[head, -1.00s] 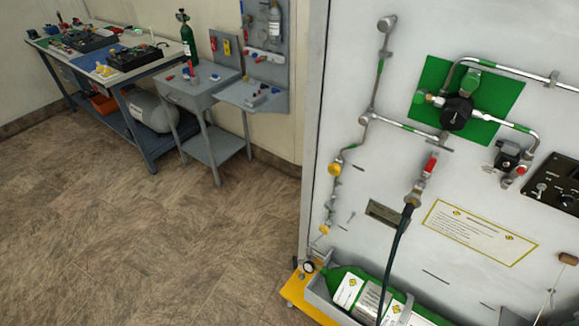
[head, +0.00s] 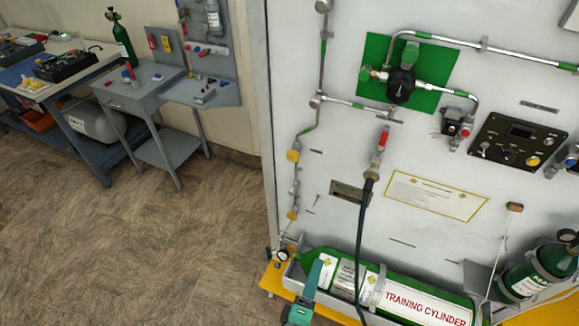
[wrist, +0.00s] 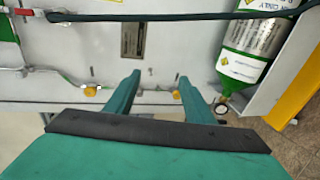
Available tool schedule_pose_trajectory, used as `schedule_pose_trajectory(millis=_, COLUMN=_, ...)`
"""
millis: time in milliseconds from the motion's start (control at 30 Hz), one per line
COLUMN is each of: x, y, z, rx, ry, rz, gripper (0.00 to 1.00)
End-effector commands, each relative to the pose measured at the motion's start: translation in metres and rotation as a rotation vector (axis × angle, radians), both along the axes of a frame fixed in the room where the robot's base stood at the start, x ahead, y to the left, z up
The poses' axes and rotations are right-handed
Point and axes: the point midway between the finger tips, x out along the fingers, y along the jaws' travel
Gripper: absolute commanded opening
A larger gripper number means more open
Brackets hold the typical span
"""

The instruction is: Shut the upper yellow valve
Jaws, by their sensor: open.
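The upper yellow valve (head: 293,155) sits on the vertical pipe at the left of the white panel. A lower yellow valve (head: 292,215) is below it on the same line. In the wrist view, which is turned sideways, the upper valve (wrist: 90,90) is left of the fingers and the lower valve (wrist: 177,94) shows between them. My gripper (wrist: 159,76) is open and empty, apart from both valves. In the head view my teal gripper (head: 314,276) enters at the bottom, in front of the green cylinder and below both valves. Its second finger is hard to make out there.
A green training cylinder (head: 420,300) lies in a tray at the panel's foot. A dark hose (head: 362,240) hangs from a red-handled valve (head: 381,140), right of the yellow valves. A small gauge (head: 282,255) is near the lower valve. Floor to the left is clear.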

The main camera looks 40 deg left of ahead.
Motion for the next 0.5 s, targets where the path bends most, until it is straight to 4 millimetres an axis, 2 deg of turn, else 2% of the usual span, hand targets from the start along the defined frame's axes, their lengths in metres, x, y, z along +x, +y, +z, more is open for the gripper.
schedule_pose_trajectory(millis=33, x=0.013, y=0.019, z=0.011, rx=-0.091, ry=-0.049, rz=0.034, gripper=0.49)
schedule_pose_trajectory(millis=200, x=0.044, y=0.071, z=0.043, rx=-0.439, ry=-0.203, rz=0.105, gripper=0.49)
schedule_pose_trajectory(millis=333, x=0.060, y=0.111, z=0.077, rx=-0.689, ry=-0.317, rz=0.127, gripper=0.49)
schedule_pose_trajectory(millis=500, x=0.069, y=0.156, z=0.124, rx=-0.960, ry=-0.436, rz=0.119, gripper=0.49)
